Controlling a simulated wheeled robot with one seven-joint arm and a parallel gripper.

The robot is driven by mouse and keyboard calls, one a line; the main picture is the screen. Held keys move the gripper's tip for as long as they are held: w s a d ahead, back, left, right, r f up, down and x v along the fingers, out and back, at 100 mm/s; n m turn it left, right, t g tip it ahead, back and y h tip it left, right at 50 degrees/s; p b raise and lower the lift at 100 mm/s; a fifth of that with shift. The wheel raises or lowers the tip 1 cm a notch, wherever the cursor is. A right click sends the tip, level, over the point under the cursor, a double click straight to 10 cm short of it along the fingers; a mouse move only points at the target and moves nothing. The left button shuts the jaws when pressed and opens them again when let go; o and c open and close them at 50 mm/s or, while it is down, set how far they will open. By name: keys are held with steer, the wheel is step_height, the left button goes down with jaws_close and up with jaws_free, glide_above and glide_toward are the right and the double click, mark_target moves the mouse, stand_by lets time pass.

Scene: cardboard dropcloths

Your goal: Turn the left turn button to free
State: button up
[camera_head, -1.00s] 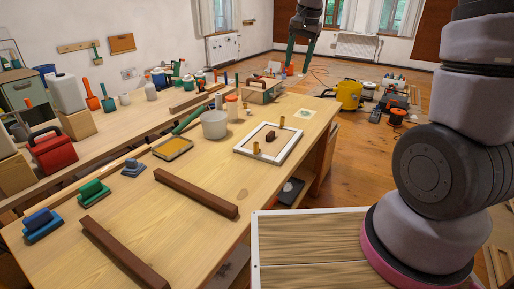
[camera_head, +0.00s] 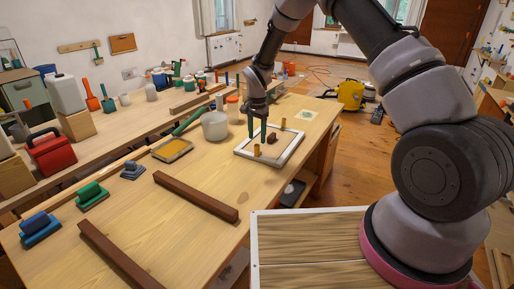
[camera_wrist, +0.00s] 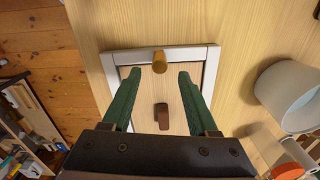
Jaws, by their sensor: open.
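A white rectangular frame (camera_head: 240,152) lies on the bench, around a pale wooden panel with a dark brown knob (camera_head: 272,138). One tan turn button (camera_head: 257,150) is at the frame's near-left side, and another (camera_head: 283,122) at its far side. In the wrist view, the nearer button (camera_wrist: 159,62) overlaps the frame's upper bar, and the knob (camera_wrist: 162,116) sits below it. My gripper (camera_head: 257,136) is open and empty above the panel, green fingers pointing down. In the wrist view its fingertips (camera_wrist: 157,76) lie either side of the button's line, apart from it. The far button is hidden there.
A white pot (camera_head: 214,126) stands left of the frame and also shows at the right of the wrist view (camera_wrist: 286,90).

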mark_target(257, 145)
step_height(257, 145, down, 6)
steer(key=shift+r, duration=0.1)
jaws_close()
